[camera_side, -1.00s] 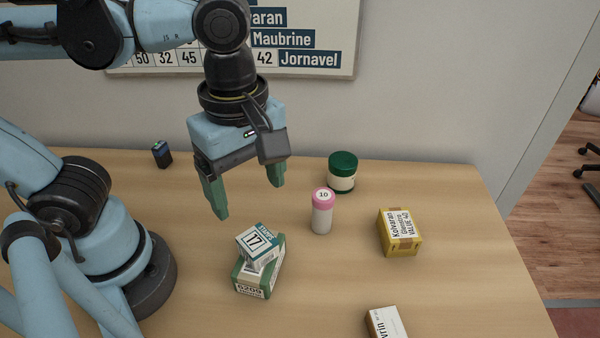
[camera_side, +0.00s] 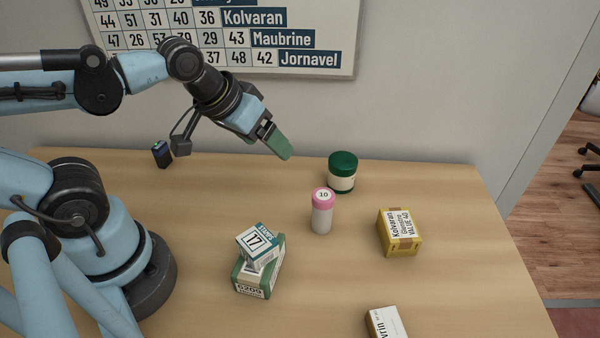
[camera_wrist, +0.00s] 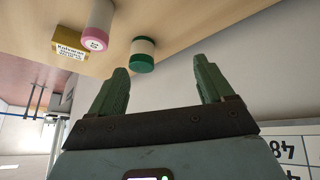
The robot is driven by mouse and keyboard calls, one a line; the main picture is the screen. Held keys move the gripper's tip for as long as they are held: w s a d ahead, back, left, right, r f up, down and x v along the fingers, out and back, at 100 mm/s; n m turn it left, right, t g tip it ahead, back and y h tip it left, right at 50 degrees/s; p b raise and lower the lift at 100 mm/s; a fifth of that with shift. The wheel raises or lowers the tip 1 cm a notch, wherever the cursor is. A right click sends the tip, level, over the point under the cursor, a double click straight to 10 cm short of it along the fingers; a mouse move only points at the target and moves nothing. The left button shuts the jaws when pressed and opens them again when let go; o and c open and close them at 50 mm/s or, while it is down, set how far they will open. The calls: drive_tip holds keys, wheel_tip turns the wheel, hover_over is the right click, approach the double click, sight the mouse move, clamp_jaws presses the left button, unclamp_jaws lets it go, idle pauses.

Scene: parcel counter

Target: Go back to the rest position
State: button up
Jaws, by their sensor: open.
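My gripper (camera_side: 277,143) is in the air above the back of the counter, tilted with its green fingers pointing down to the right. In the wrist view my gripper (camera_wrist: 160,88) has its two fingers wide apart with nothing between them. In the side view one finger hides the other. The fingers are apart from every object on the counter.
On the wooden counter (camera_side: 470,285) stand a green-lidded jar (camera_side: 342,172), a pink-capped bottle (camera_side: 322,212), a yellow box (camera_side: 400,233), a small box marked 17 (camera_side: 260,247) on a green-white box (camera_side: 258,281), and a white box (camera_side: 385,322). A wall chart (camera_side: 300,30) hangs behind.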

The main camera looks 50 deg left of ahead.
drive_tip(key=shift+w+a+m+t, duration=0.3)
drive_tip(key=shift+a+m+t, duration=0.1)
drive_tip(key=shift+a+m, duration=0.5)
